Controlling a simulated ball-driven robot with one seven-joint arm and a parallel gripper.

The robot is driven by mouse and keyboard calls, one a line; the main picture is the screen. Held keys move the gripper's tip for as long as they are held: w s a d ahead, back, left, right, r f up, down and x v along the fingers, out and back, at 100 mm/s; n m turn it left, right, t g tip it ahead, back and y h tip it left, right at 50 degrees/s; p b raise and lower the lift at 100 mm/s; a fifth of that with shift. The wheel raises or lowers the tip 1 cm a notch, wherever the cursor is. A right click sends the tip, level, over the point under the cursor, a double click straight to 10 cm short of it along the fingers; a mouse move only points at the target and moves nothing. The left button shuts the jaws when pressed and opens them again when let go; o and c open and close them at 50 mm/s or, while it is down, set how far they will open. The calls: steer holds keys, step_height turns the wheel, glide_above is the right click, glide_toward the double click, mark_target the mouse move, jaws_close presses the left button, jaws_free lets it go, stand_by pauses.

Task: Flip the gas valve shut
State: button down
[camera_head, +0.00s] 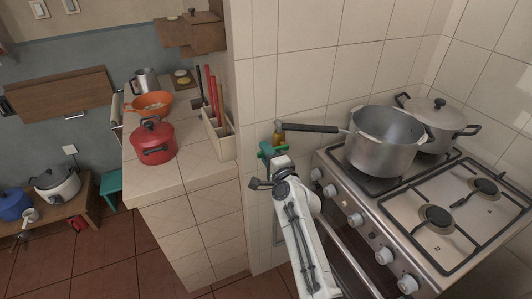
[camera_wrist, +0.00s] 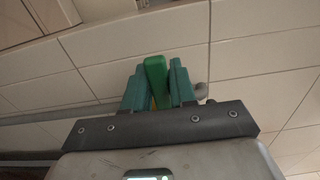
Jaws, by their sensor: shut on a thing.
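The gas valve shows a yellow body (camera_head: 280,137) against the tiled wall, left of the stove, in the head view. In the wrist view its green lever (camera_wrist: 156,76) stands between my two teal fingers, with a sliver of yellow beside it. My gripper (camera_head: 270,150) is at the valve, at the end of my white arm, and is shut on the green lever. It also shows in the wrist view (camera_wrist: 158,90). The fingers and gripper body hide much of the valve, so I cannot tell the lever's exact angle to the pipe.
A stove (camera_head: 455,215) stands to the right with an open saucepan (camera_head: 385,150), whose dark handle (camera_head: 310,128) reaches out near the valve. A lidded pot (camera_head: 436,125) is behind it. A tiled counter (camera_head: 185,185) with a red pot (camera_head: 153,142) is left.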

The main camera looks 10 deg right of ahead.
steer(key=c, duration=1)
jaws_free()
steer(key=p+v, duration=0.1)
steer(key=v, duration=0.9)
steer(key=shift+s+d+p, duration=0.15)
steer(key=shift+s+p, duration=0.15)
steer(key=shift+s, duration=0.1)
